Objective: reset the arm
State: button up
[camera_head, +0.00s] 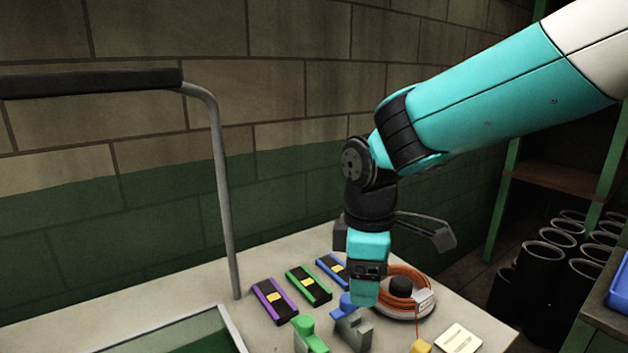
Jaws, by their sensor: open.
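My arm reaches in from the upper right and bends down at a dark wrist. My gripper (388,246) hangs over the right part of a pale tabletop (262,262). Its jaws are spread apart, and I see nothing held between them. The gripper partly hides a coil of orange cable (408,284) and a blue-topped grey piece (353,328) below it. I cannot tell how high it is above them.
Purple (274,301), green (308,285) and blue (333,270) edged boxes lie beside the gripper. A green-topped piece (308,335) stands in front. A grey rail (226,190) rises at left. Black sleeves (541,280) stand at right near a blue bin (617,290).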

jog(key=s+d+r+m+y, duration=0.1)
jog(key=s+d+m+y, duration=0.1)
jog(key=s, duration=0.8)
jog(key=s+d+r+m+y, duration=0.2)
jog(key=s+d+m, duration=0.3)
jog(key=s, duration=0.5)
jog(key=shift+d+r+m, duration=0.2)
jog(key=shift+r+m, duration=0.1)
jog(key=shift+m, duration=0.7)
jog(key=shift+w, duration=0.1)
jog(key=shift+c, duration=0.2)
